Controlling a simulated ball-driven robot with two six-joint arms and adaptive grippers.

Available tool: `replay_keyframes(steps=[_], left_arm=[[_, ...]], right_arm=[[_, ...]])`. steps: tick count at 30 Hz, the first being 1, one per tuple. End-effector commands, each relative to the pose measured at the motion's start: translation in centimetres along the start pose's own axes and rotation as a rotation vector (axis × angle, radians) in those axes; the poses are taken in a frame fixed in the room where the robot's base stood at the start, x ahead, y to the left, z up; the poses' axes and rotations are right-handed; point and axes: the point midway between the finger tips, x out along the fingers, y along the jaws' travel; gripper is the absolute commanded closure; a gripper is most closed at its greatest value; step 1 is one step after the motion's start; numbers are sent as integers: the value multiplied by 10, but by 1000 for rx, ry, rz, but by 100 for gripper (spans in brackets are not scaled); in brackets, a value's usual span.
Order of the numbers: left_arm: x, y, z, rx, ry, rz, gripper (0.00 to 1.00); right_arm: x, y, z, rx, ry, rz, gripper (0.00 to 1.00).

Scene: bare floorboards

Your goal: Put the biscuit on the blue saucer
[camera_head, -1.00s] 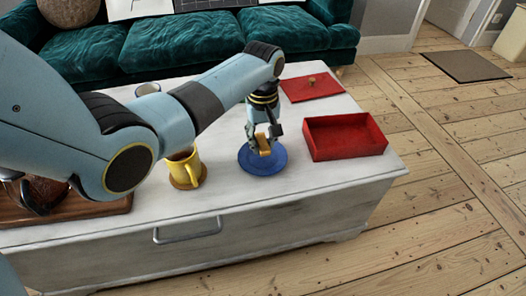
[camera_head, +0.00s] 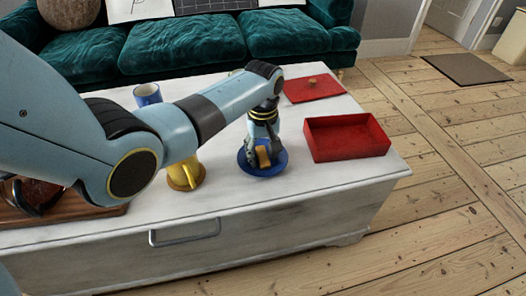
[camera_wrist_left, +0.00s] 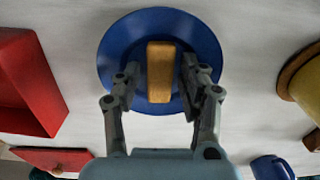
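The golden-brown oblong biscuit (camera_head: 263,157) lies on the blue saucer (camera_head: 249,169) on the white chest top. In the left wrist view the biscuit (camera_wrist_left: 161,72) lies across the middle of the saucer (camera_wrist_left: 120,40). My left gripper (camera_head: 262,152) is above the saucer, pointing down. Its two fingers (camera_wrist_left: 161,84) are on either side of the biscuit, with a narrow gap on each side, so it is open. My right gripper is not in view.
A yellow mug (camera_head: 184,174) on a wooden coaster stands left of the saucer. A red open box (camera_head: 346,150) is to the right, with a red lid (camera_head: 313,90) behind it. A blue mug (camera_head: 147,95) is at the back left. A wooden board (camera_head: 100,209) is at the left.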

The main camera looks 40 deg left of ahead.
Motion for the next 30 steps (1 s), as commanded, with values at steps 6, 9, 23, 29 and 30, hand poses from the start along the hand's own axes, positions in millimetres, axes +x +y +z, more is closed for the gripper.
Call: replay_keyframes(steps=[6, 9, 23, 29, 30], left_arm=[[0, 0, 0, 0, 0, 0, 50], [-1, 0, 0, 0, 0, 0, 50], [-91, 1, -1, -1, 4, 3, 50], [-122, 0, -1, -1, 2, 1, 50], [-126, 0, -1, -1, 1, 1, 50]], right_arm=[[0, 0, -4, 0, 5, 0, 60], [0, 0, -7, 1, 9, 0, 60], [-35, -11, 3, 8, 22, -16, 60], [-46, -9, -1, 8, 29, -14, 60], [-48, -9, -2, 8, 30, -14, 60]])
